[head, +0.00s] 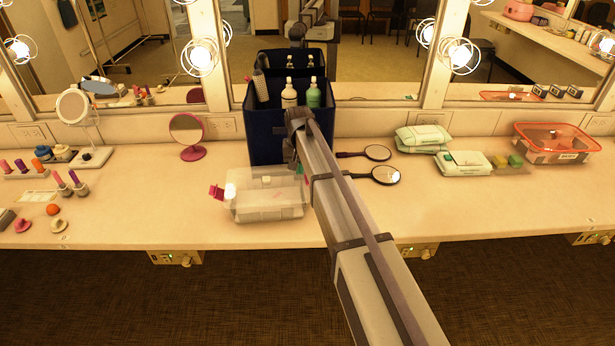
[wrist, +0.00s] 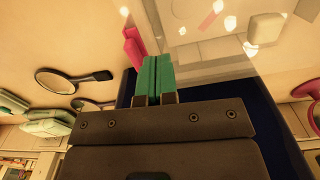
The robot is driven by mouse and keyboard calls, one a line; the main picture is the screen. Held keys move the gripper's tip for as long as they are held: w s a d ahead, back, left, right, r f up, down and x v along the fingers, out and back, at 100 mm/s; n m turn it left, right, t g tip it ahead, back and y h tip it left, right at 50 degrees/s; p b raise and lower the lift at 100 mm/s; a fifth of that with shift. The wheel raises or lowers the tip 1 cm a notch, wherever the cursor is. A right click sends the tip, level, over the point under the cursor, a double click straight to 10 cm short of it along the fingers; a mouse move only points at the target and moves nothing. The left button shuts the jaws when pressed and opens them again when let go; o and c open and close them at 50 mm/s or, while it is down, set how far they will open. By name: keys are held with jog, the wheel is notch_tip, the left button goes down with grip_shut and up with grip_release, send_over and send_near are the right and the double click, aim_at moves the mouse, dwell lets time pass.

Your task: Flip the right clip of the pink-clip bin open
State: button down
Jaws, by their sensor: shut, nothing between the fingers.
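The clear pink-clip bin (head: 268,207) sits on the counter, its lid on, in front of the dark blue caddy. My gripper (wrist: 155,66) has green fingertips pressed together, empty, right beside the clip; touching or apart is unclear. In the head view my gripper (head: 293,166) is at the bin's right end.
The caddy (head: 263,135) with bottles and a brush stands close behind the bin. Two dark hand mirrors (head: 386,175) lie to the right. A pink round mirror (head: 187,132) stands to the left. The counter front right of my arm is clear.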

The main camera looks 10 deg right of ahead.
aim_at(301, 181)
jog(key=shift+f+b, duration=1.6)
jog(key=shift+f, duration=0.1)
jog(key=shift+d, duration=0.15)
jog(key=d+f+b, duration=0.1)
jog(key=d, duration=0.6)
jog(key=shift+s+f, duration=0.25)
jog(key=shift+s, duration=0.05)
dwell(0.3)
notch_tip(301, 181, up, 6)
jog(key=p, duration=0.5)
jog(key=shift+a+r+p, duration=0.15)
jog(key=shift+a+p, duration=0.25)
